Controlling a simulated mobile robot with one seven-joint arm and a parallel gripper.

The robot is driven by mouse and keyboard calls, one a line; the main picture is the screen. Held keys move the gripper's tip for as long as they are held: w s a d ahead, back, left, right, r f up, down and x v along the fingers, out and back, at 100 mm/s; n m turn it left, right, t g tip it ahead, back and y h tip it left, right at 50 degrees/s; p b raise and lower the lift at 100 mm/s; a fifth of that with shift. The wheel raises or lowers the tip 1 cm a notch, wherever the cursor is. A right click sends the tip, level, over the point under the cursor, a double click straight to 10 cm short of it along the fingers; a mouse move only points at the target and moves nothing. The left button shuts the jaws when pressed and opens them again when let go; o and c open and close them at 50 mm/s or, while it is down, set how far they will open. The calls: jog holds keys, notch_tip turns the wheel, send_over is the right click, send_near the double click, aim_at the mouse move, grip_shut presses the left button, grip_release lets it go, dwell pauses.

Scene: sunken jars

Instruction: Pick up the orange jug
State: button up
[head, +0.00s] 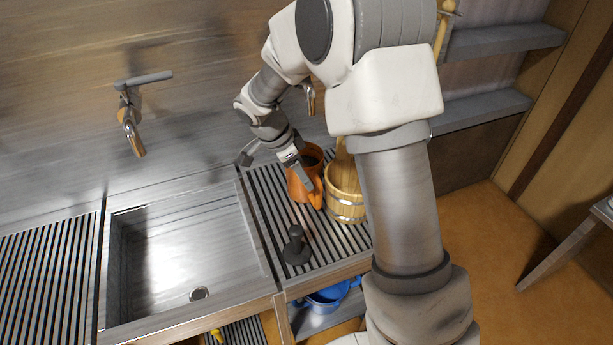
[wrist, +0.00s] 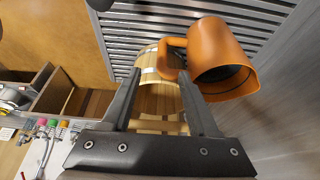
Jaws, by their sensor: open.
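The orange jug (head: 303,186) stands on the slatted drainboard right of the sink in the head view, with its handle toward the wooden bucket. In the wrist view the jug (wrist: 222,58) is at the upper right, and its handle (wrist: 172,58) lies in the gap between the finger tips. My gripper (head: 304,170) is open at the jug; in the wrist view its two fingers (wrist: 160,88) stand apart. I cannot tell whether a finger touches the jug. Part of the jug is hidden by my gripper in the head view.
A wooden bucket (head: 346,205) with a wooden handle stands close right of the jug. A dark plunger-like object (head: 297,246) stands in front on the slatted drainboard (head: 335,247). The metal sink (head: 190,255) is empty at left. A tap (head: 130,115) sticks out from the wall.

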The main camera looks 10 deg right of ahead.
send_over(316, 207)
jog(key=a, duration=0.2)
jog(key=f, duration=0.5)
jog(key=shift+s+d+f, duration=0.2)
jog(key=shift+f, duration=0.15)
jog(key=shift+p+x, duration=0.85)
jog(key=shift+x, duration=1.75)
jog(key=shift+w, duration=0.2)
grip_shut()
jog(key=shift+w+r, duration=0.1)
